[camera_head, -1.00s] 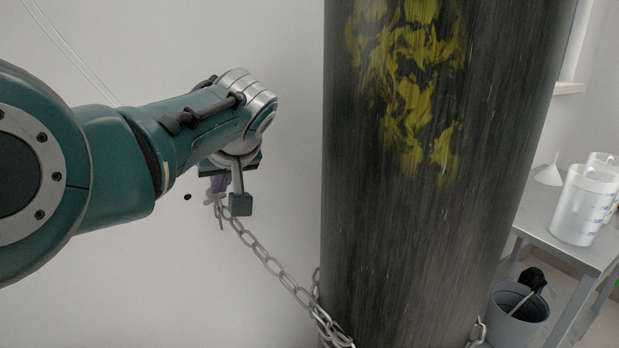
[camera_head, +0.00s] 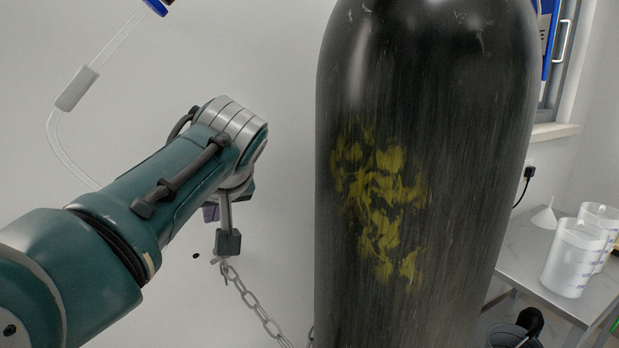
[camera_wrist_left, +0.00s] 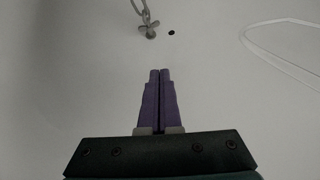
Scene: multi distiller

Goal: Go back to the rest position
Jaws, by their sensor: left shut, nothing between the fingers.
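My left arm comes in from the left in the head view, in front of the pale wall. My left gripper (camera_head: 211,212) is mostly hidden behind its own wrist there, with only a bit of purple finger showing. In the left wrist view the two purple fingers of my left gripper (camera_wrist_left: 160,72) are together with nothing between them. They point at the wall, just short of a chain hook (camera_wrist_left: 149,28) in that picture. My right gripper is in neither view.
A large dark gas cylinder (camera_head: 460,150) with a yellow marking stands right of my left arm. A chain (camera_head: 247,295) hangs from the wall towards it. A metal table (camera_head: 528,262) with white jugs (camera_head: 574,258) is at the right. A clear tube (camera_head: 60,150) runs along the wall.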

